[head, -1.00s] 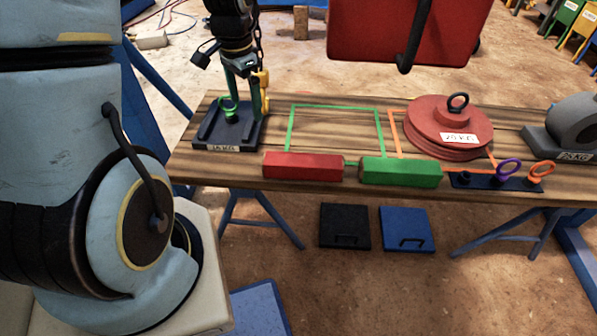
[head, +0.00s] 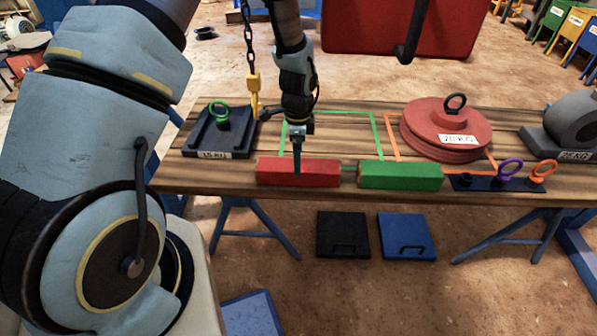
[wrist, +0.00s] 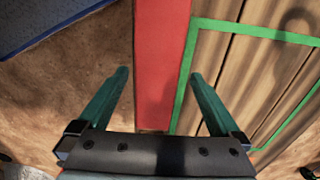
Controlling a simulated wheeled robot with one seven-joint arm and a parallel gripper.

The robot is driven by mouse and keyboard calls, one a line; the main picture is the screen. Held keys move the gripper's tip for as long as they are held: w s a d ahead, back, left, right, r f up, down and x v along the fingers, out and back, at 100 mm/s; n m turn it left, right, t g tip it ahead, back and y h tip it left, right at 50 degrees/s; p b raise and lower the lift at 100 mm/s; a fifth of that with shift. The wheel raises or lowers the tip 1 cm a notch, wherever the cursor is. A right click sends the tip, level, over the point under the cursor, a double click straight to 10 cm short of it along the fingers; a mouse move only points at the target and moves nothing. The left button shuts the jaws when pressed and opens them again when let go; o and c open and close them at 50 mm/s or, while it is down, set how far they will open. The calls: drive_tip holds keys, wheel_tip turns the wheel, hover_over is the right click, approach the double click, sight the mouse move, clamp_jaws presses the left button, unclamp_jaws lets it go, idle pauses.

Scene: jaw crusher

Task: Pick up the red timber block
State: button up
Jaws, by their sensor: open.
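The red timber block (head: 318,173) lies along the front edge of the wooden table, left of the green timber block (head: 400,176). In the wrist view the red block (wrist: 162,60) runs upright through the middle of the picture, between my fingers. In the wrist view my gripper (wrist: 158,95) is open, with one finger on each side of the block and a gap on both sides. I cannot tell how far the fingertips are above or beside it.
The table (head: 470,118) also bears a dark 15 kg plate (head: 222,130) with a green ring, a red 20 kg disc (head: 440,125), a grey weight (head: 575,125) and a ring rack (head: 480,183). A chain with a yellow hook (head: 254,95) hangs near my arm. A red box (head: 385,25) hangs above.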

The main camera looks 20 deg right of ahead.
drive_tip(key=f, duration=0.4)
drive_tip(key=shift+s+f, duration=0.1)
drive_tip(key=shift+s, duration=0.1)
clamp_jaws()
idle(0.7)
